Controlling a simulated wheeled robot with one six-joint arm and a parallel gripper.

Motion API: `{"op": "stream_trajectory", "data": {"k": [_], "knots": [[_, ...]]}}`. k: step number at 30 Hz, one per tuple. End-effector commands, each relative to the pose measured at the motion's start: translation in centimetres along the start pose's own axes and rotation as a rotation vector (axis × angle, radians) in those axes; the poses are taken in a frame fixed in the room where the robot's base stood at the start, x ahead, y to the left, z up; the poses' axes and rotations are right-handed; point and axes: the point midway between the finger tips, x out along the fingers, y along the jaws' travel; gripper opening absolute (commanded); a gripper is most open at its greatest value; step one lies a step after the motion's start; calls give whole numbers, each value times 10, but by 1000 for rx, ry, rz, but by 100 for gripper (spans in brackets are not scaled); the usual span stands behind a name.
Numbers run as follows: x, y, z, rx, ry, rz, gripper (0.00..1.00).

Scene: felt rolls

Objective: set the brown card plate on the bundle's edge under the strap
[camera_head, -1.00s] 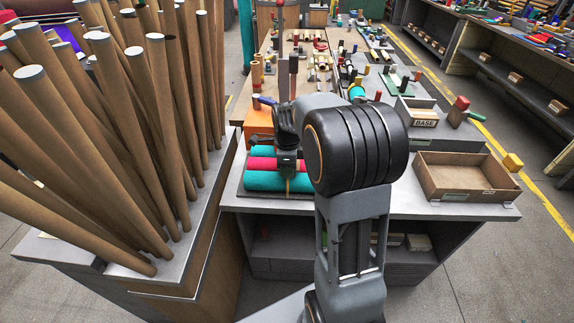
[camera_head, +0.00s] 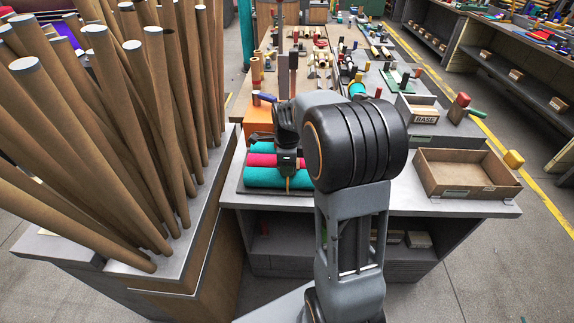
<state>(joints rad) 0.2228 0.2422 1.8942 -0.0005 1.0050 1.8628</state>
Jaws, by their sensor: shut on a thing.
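The bundle of teal and pink felt rolls (camera_head: 262,177) lies on a dark mat at the left of the near bench. My gripper (camera_head: 288,166) is over the right part of the bundle, pointing down, its fingers close together. A small brown piece (camera_head: 289,183), likely the card plate, shows below the fingers against the front teal roll. My gripper is shut on it. I cannot tell whether it touches the roll. My arm hides the bundle's right end, and I cannot make out the strap.
An open wooden tray (camera_head: 466,190) stands at the bench's right. Behind it are a box marked BASE (camera_head: 424,118) and a red-topped block (camera_head: 460,106). An orange block (camera_head: 259,121) stands behind the bundle. Tall brown tubes (camera_head: 115,130) crowd the left.

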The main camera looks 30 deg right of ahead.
Motion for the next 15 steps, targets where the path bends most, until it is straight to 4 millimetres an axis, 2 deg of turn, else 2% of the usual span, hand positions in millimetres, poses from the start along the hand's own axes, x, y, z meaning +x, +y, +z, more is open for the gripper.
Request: {"op": "stream_trajectory", "data": {"k": [5, 6, 15], "knots": [[3, 0, 0, 0, 0, 0, 0], [3, 0, 0, 0, 0, 0, 32], [3, 0, 0, 0, 0, 0, 61]]}}
